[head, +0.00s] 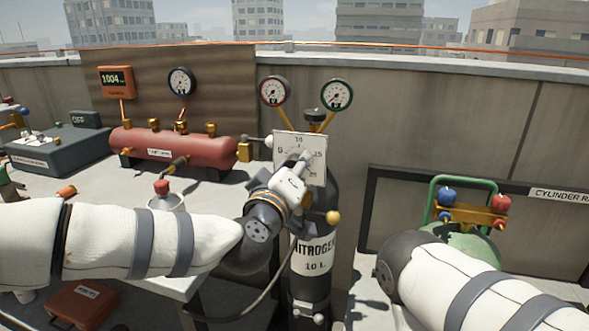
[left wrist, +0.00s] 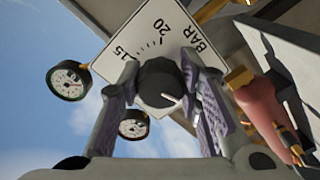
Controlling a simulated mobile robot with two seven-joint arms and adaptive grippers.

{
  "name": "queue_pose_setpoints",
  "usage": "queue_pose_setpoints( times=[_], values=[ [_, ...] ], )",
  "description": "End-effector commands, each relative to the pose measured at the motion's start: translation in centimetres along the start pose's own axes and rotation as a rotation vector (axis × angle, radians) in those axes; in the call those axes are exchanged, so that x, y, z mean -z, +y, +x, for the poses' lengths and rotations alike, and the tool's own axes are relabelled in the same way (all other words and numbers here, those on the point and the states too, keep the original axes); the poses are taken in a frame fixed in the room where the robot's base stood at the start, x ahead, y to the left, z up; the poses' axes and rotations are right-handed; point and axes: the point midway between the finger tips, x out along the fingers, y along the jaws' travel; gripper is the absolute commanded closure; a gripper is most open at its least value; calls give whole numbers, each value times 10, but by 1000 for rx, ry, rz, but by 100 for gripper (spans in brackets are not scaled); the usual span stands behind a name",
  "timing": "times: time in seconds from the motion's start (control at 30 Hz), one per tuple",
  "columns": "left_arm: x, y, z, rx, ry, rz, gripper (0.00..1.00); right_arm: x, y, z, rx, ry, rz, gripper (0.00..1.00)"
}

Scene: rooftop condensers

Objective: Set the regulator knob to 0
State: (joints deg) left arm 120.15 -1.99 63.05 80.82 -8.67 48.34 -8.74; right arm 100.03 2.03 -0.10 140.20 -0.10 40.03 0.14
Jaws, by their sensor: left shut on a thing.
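The square white scale plate (head: 317,141) of the regulator faces me above the black nitrogen cylinder (head: 312,257). My left gripper (head: 302,160) is in front of the plate and hides most of the knob in the head view. In the left wrist view the dark round regulator knob (left wrist: 158,84) sits between the two fingers of my left gripper (left wrist: 160,76), which is shut on it. The knob's white pointer points to the lower right there, away from the 15 and 20. The number beside the pointer is hidden. My right gripper is outside the frames.
Two gauges, red-rimmed (head: 273,92) and green-rimmed (head: 336,95), stand above the plate. A red tank (head: 170,146) is at the left. A hose hangs beside the cylinder. A green cylinder (head: 467,247) with a brass manifold stands in a dark rack at the right.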

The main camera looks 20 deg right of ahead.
Motion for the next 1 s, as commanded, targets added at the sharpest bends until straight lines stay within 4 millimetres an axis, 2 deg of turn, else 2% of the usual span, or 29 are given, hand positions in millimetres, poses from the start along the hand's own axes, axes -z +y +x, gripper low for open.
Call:
queue_pose_setpoints(
  times=[0.2,0.5,1.0],
  values=[
    [-2,-1,0,3,-3,-190,96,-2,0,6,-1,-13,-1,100],
    [-2,0,0,2,-3,-387,96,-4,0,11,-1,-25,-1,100],
    [-1,1,0,2,-3,-502,96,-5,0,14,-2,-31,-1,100]
  ],
)
